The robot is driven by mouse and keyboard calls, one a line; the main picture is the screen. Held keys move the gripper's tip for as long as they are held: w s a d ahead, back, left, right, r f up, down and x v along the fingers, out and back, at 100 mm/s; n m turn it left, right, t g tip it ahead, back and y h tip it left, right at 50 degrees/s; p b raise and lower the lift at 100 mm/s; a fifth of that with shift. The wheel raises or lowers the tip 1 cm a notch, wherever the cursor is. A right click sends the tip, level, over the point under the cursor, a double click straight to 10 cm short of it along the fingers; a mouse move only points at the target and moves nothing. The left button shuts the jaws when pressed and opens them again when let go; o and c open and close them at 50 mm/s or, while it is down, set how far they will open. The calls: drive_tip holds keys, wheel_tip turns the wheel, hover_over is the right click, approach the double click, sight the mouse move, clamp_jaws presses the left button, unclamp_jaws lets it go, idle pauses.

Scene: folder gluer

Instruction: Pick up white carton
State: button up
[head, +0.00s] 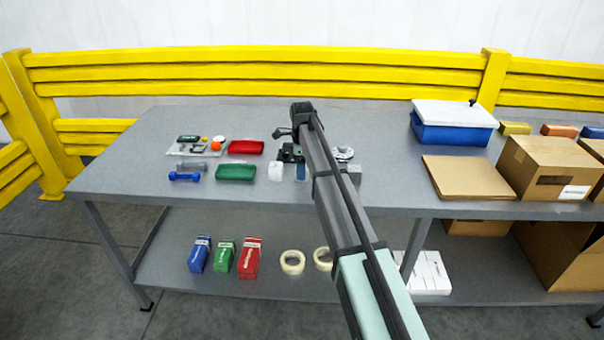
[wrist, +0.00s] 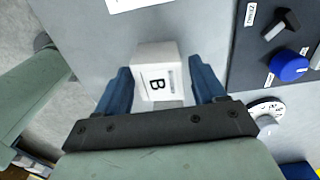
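A small white carton (wrist: 160,72) marked with a black letter B is in the middle of the wrist view. In the head view it is the white block (head: 275,172) near the table's front edge. My gripper (wrist: 162,82) has its two blue fingers spread, one on each side of the carton. Narrow gaps seem to show between fingers and carton; contact is hard to judge. In the head view a blue finger shows just right of the carton, and my arm hides part of the area.
A dark control panel (wrist: 275,45) with a black switch and blue knob (wrist: 288,68) lies right of the carton. Cardboard boxes (head: 550,165) and a blue bin (head: 452,132) stand at right.

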drive_tip(key=c, duration=0.8)
wheel_tip(320, 180, up, 9)
drive_tip(key=shift+a+r, duration=0.1)
drive_tip(key=w+a+f, duration=0.1)
drive_tip(key=w+a, duration=0.2)
drive_tip(key=w, duration=0.5)
drive_tip(key=w+a+f, duration=0.1)
drive_tip(key=w+a, duration=0.2)
drive_tip(key=w, duration=0.6)
drive_tip(key=shift+f, duration=0.2)
